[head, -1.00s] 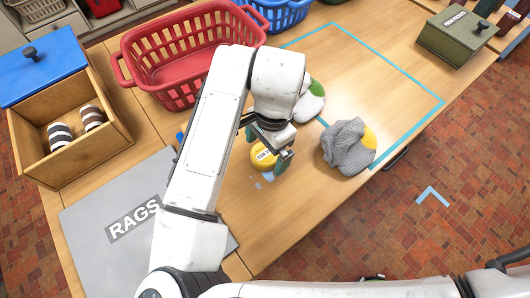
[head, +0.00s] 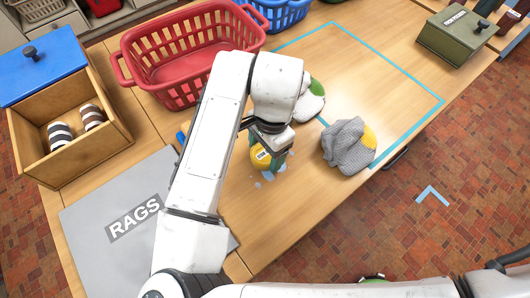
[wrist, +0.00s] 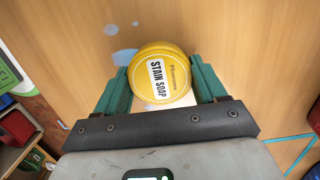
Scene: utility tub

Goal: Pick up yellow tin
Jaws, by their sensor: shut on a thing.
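The yellow tin (wrist: 160,72) is round, with a white label reading STAIN SOAP, and it sits between the green fingers of my gripper (wrist: 163,88) in the wrist view. My gripper is shut on it, one finger touching each side. In the head view the tin (head: 260,158) shows below my gripper (head: 270,153), partly hidden by the fingers and arm. I cannot tell clearly whether it is clear of the wooden table (head: 255,215).
A grey cloth (head: 345,148) with a yellow patch lies to the right, and a white and green cloth (head: 311,104) lies behind. A red basket (head: 185,60) stands at the back left. A grey RAGS mat (head: 100,240) lies at left. Pale blue spots mark the table.

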